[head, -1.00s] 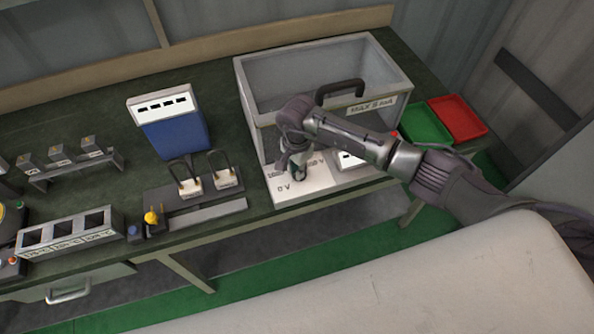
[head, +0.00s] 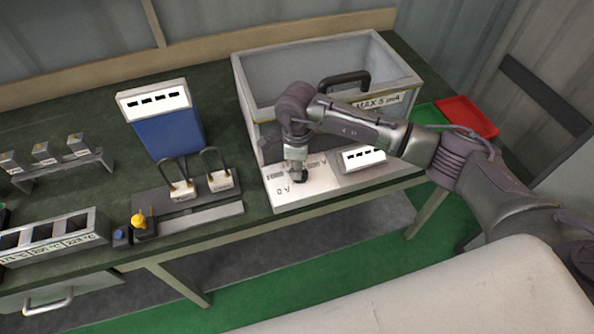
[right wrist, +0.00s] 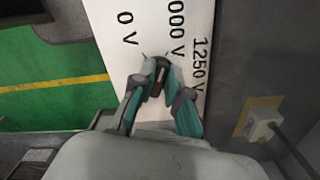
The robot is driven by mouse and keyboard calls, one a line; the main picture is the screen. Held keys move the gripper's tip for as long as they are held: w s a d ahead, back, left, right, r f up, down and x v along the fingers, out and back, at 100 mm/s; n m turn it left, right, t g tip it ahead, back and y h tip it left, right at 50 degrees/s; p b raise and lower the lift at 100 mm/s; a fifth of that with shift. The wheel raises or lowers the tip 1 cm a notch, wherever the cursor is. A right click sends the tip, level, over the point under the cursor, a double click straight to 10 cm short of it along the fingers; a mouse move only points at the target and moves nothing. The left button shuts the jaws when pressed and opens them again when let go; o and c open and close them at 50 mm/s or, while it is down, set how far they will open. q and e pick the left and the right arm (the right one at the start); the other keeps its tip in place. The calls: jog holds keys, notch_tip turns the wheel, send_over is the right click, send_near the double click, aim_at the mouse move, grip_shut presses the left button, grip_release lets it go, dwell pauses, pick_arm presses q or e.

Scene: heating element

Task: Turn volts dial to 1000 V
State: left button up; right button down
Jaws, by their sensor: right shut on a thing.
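The volts dial (right wrist: 159,73) is a small dark knob on a white panel (right wrist: 122,15). In the right wrist view, "0 V", a partly cut-off "000 V" and "1250 V" are printed around it. My right gripper (right wrist: 158,84) has its teal-lined fingers around the dial, one on each side, shut on it. In the head view the right gripper (head: 299,176) points down at the white panel (head: 290,200), in front of the grey box, and hides the dial. The dial's exact pointing is hard to tell. My left gripper is not in view.
The open grey box (head: 245,100) with a black handle (head: 345,85) stands right behind the panel. A white display unit (head: 363,157) is to the panel's right. A red tray (head: 468,116) is far right.

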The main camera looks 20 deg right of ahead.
jog(key=shift+w+d+m, duration=0.1)
jog(key=shift+m, duration=0.5)
jog(key=c, duration=1.2)
grip_release()
jog(key=shift+o, duration=0.2)
notch_tip(320, 180, up, 12)
